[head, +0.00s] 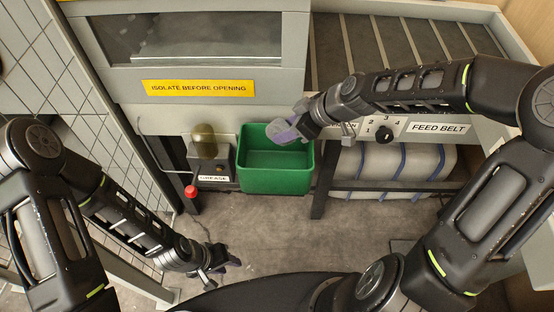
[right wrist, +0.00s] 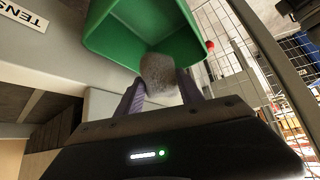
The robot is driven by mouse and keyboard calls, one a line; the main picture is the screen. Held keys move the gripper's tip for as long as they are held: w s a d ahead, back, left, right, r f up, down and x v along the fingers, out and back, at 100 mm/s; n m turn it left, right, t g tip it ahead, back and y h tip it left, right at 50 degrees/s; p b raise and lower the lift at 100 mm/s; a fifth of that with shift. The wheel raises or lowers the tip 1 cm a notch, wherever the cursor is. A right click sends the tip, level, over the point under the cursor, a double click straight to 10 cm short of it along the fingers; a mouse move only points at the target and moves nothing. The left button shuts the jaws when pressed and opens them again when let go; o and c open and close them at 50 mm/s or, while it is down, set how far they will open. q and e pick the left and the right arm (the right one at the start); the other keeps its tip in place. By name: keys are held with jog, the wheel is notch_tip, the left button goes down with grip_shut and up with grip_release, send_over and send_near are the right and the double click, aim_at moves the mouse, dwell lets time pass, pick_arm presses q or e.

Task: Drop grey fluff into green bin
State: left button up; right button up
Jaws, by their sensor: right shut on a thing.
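The green bin (head: 276,181) stands below the machine front, open at the top and with its visible inside empty. My right gripper (head: 283,134) is over the bin's back right rim. In the right wrist view my right gripper (right wrist: 160,88) is shut on the grey fluff (right wrist: 160,72), a fuzzy grey tuft between the purple fingers. The fluff shows against the opening of the green bin (right wrist: 120,45) there. In the head view the fingers hide most of the fluff. My left gripper (head: 222,266) is low over the floor, away from the bin; its finger gap is unclear.
A grease unit (head: 208,158) with an amber dome stands left of the bin, with a red button (head: 191,191) beside it. The feed belt panel (head: 436,128) with a black knob is at right, above grey rolls (head: 385,165). A mesh fence (head: 90,130) is at left.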

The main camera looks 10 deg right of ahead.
jog(key=shift+f, duration=0.1)
notch_tip(320, 180, down, 6)
jog(key=b, duration=0.5)
dwell(0.4)
jog(key=o, duration=1.4)
jog(key=p+v, duration=0.2)
jog(key=v, duration=0.6)
jog(key=shift+a, duration=0.1)
